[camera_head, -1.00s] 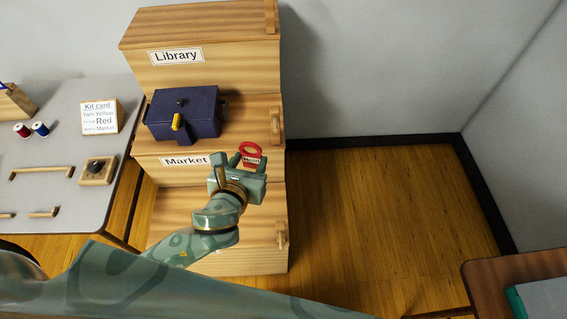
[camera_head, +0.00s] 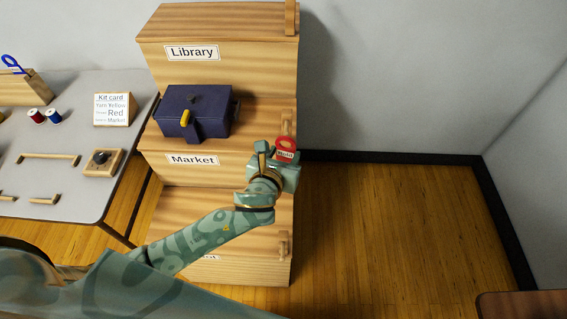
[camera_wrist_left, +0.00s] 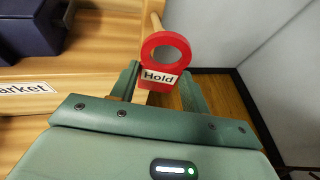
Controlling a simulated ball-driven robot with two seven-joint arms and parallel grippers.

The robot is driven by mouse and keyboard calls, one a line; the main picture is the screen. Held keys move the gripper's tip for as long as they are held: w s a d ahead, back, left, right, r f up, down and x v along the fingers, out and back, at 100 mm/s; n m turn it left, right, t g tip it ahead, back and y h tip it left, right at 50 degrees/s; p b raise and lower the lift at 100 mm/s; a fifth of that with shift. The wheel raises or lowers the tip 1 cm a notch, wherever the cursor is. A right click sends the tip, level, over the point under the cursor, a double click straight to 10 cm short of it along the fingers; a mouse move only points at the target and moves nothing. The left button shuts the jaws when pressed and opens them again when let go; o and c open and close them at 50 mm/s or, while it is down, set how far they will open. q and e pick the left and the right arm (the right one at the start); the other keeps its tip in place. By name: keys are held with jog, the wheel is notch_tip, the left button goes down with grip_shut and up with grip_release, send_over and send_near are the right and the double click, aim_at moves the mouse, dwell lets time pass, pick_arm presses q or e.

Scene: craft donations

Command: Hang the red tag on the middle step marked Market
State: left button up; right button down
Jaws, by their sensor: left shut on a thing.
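The red tag (camera_head: 286,144) has a round ring on top and a white label reading "Hold". My left gripper (camera_head: 278,160) is shut on its lower part and holds it upright at the right end of the step marked Market (camera_head: 255,110). In the left wrist view the tag (camera_wrist_left: 165,88) stands between the fingers (camera_wrist_left: 158,92). The wooden peg (camera_head: 287,120) of that step is right behind the ring. The peg (camera_wrist_left: 156,22) also shows behind the tag in the wrist view. I cannot tell whether the ring is around it. My right gripper is not in view.
A dark blue box (camera_head: 211,122) with a yellow catch sits on the Market step. The Library step (camera_head: 240,15) rises above, and a lower step (camera_head: 190,205) has its own peg (camera_head: 284,246). A grey table (camera_head: 60,160) with a kit card (camera_head: 114,110) is left. Floor at right is clear.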

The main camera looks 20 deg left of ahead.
pick_arm(q)
jog(key=w+a+f+b, duration=0.1)
jog(key=w, duration=0.4)
jog(key=shift+w+a+b, duration=0.3)
jog(key=shift+w+a, duration=0.05)
jog(key=shift+w, duration=0.05)
jog(key=shift+f, duration=0.1)
dwell(0.3)
dwell(0.4)
jog(key=o, duration=1)
